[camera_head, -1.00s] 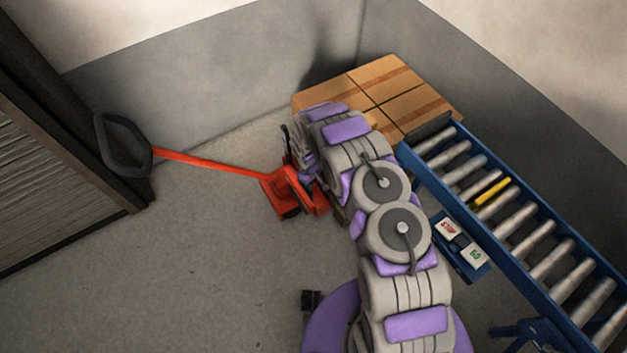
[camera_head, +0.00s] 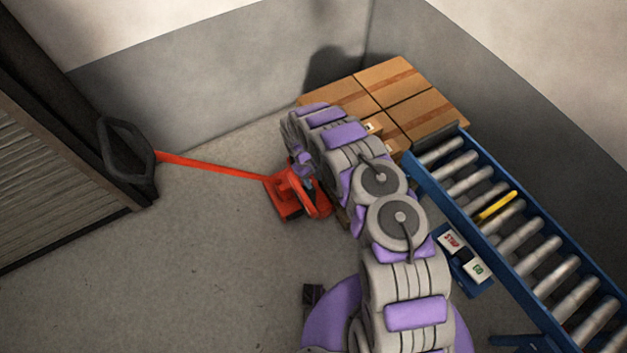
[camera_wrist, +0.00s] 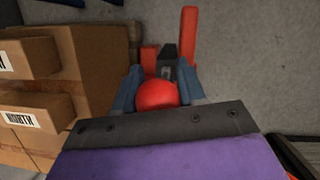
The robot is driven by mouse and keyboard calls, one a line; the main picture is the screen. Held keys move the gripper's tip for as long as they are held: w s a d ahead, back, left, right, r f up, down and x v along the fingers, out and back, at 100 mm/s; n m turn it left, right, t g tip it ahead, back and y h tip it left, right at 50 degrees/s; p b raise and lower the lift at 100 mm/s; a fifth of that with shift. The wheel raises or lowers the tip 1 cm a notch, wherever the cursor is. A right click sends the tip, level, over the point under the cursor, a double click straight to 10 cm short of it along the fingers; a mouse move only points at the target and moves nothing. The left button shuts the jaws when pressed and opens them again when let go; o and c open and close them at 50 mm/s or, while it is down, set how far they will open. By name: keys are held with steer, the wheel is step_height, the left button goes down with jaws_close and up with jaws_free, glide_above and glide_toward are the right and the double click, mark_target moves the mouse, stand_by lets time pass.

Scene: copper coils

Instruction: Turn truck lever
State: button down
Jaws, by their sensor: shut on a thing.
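The truck is an orange-red pallet truck. Its base (camera_head: 287,205) stands on the floor left of my arm, and its long red handle bar (camera_head: 210,168) runs left to a black loop grip (camera_head: 127,155). In the wrist view a round red knob (camera_wrist: 157,95) sits between the two blue-grey fingers of my gripper (camera_wrist: 157,88), which is shut on it. Red truck parts (camera_wrist: 189,38) show beyond the fingers.
Stacked cardboard boxes (camera_head: 408,92) stand in the back corner, close to my arm; they also fill the left of the wrist view (camera_wrist: 95,60). A blue roller conveyor (camera_head: 515,235) with a stop/go button box (camera_head: 462,255) is on the right. The left floor is open.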

steer(key=shift+w+a+r, duration=0.15)
steer(key=shift+w+a, duration=0.25)
steer(key=shift+w, duration=0.15)
steer(key=c, duration=0.8)
jaws_free()
steer(key=p+v, duration=0.3)
steer(key=v, duration=1.4)
steer(key=shift+a+r, duration=0.1)
steer(key=shift+a, duration=0.05)
